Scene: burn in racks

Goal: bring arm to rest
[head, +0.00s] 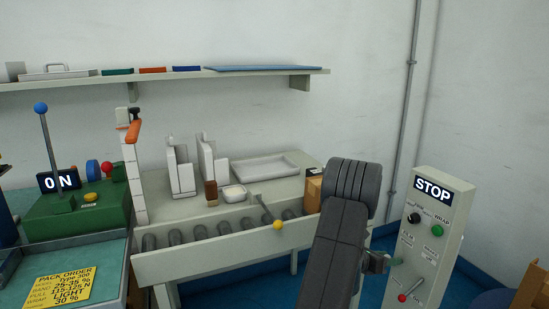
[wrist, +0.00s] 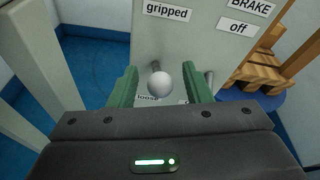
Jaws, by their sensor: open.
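My arm rises in the lower middle of the head view and bends down, its dark links hiding part of the bench's right end. My gripper (wrist: 162,88) shows in the wrist view with its two green fingers apart. A white ball knob (wrist: 160,82) on a short lever sits between the fingers, with gaps on both sides; I cannot tell whether anything touches. The knob stands before a grey panel with labels reading "gripped" and, partly hidden, "loose". In the head view a green part of the gripper shows beside the STOP control pillar (head: 430,235).
The pillar carries knobs and a red-tipped lever (head: 403,297) close to my arm. A roller bench (head: 200,262) with a white tray (head: 264,167) is left of the arm. A wooden pallet (wrist: 250,65) stands behind the panel. Blue floor shows at left in the wrist view.

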